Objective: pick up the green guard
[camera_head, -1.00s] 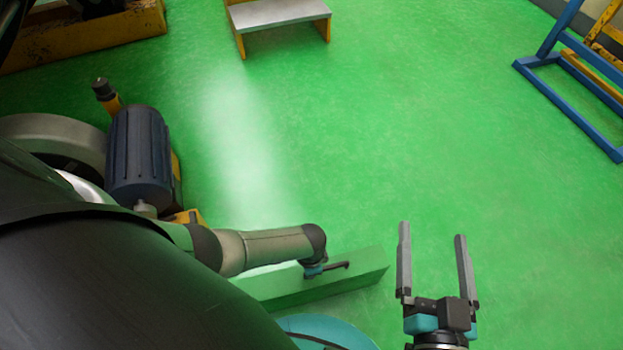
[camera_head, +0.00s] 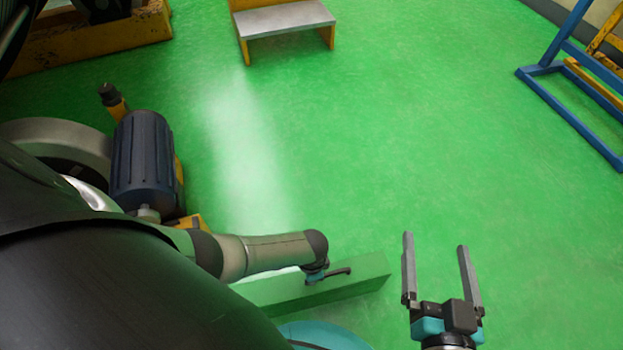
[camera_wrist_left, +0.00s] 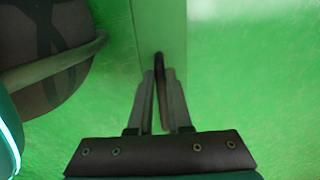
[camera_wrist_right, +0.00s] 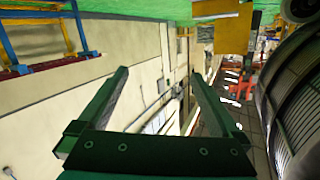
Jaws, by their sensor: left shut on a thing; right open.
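The green guard (camera_head: 350,281) is a long green box-like piece at the lower middle of the head view, with a dark handle on its top. My left gripper (camera_head: 328,273) is at this handle. In the left wrist view the dark handle (camera_wrist_left: 159,66) runs between the fingers of my left gripper (camera_wrist_left: 160,100), which are shut on it. The guard (camera_wrist_left: 160,30) also shows there behind the fingers. My right gripper (camera_head: 437,270) is open and empty, to the right of the guard. Its spread fingers also show in the right wrist view (camera_wrist_right: 158,95).
A blue-grey motor (camera_head: 143,162) and a large dark machine stand at the left. A small step (camera_head: 285,20) is at the top, and a blue frame (camera_head: 570,105) at the upper right. The green floor (camera_head: 400,130) between them is clear.

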